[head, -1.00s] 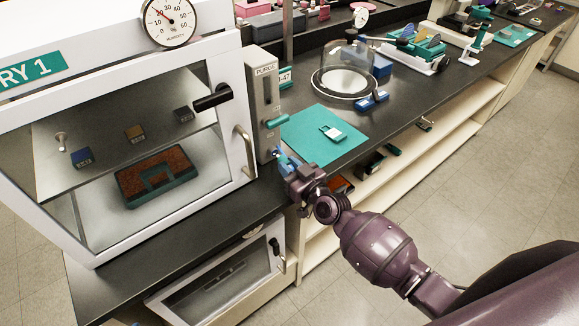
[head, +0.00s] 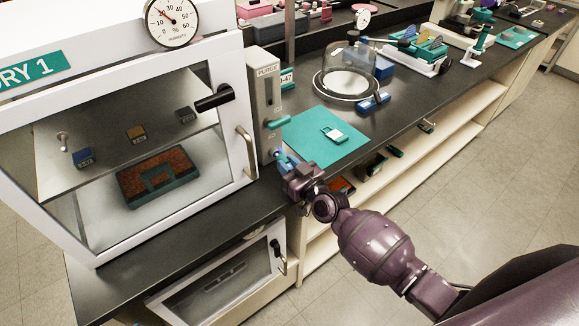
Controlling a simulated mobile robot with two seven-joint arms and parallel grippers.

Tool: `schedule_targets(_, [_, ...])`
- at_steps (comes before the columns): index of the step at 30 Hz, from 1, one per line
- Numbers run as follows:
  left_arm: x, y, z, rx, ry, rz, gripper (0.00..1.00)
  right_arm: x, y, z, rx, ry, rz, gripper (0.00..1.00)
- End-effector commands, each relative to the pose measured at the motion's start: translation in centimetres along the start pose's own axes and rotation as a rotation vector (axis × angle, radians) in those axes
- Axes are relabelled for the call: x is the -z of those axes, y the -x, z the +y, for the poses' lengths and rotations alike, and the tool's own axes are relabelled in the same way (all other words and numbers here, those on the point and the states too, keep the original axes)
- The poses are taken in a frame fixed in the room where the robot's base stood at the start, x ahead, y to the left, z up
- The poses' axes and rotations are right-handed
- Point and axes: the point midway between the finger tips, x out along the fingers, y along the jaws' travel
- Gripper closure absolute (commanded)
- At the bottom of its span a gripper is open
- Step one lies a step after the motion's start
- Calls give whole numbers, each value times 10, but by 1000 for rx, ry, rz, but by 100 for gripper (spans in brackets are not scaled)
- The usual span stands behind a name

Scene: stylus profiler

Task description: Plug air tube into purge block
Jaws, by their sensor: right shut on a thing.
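The purge block (head: 267,95) is a tall light-grey box with a "PURGE" label, fixed beside the dry cabinet's right side. My right gripper (head: 288,167) is at the block's lower front, shut on a small blue piece, which appears to be the end of the air tube (head: 284,158). The blue piece points up and left toward the block's lower face. Whether it touches or enters a port there is too small to tell. The rest of the tube is hidden. My left gripper is not in view.
The dry cabinet (head: 245,150) with a glass door stands to the left. A teal mat (head: 310,150) with a small teal-and-white item lies right of the block. A glass dome (head: 347,72) stands behind it. Open shelves lie below the counter edge.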

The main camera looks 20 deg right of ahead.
Motion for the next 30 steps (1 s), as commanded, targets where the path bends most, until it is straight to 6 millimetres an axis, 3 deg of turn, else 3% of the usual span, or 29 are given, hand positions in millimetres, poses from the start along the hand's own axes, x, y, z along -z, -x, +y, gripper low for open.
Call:
schedule_targets(20, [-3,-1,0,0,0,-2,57,0,-13,0,0,1,0,100])
schedule_targets(21, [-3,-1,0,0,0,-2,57,0,-13,0,0,1,0,75])
schedule_targets(26, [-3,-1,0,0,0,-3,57,0,-13,0,0,1,0,51])
schedule_targets(30, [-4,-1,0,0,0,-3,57,0,-13,0,0,1,0,48])
